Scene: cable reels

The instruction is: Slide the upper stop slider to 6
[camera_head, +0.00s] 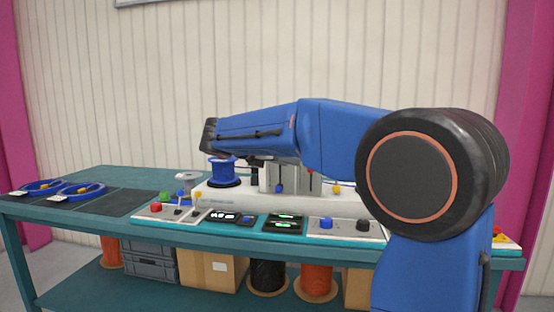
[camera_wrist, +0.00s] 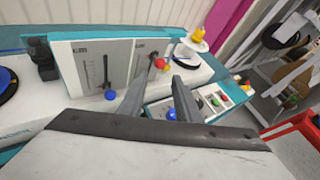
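Two upright grey-white scale panels stand on the machine in the wrist view. The left panel (camera_wrist: 88,62) has a dark vertical slot with a slider in it, and a blue knob (camera_wrist: 110,95) at its lower edge. The right panel (camera_wrist: 147,50) is partly behind my gripper, with a red knob (camera_wrist: 160,63) near it. The scale marks and labels are too small to read, so I cannot tell which slider is the upper stop. My gripper (camera_wrist: 161,82) is open, its two fingers apart in front of the right panel, with nothing seen held. My arm hides much of the panels in the head view.
A blue reel (camera_head: 223,172) sits on the white machine left of the panels. Control boxes with buttons line the bench's front edge (camera_head: 300,248). Blue rings (camera_head: 82,191) lie on a dark mat at left.

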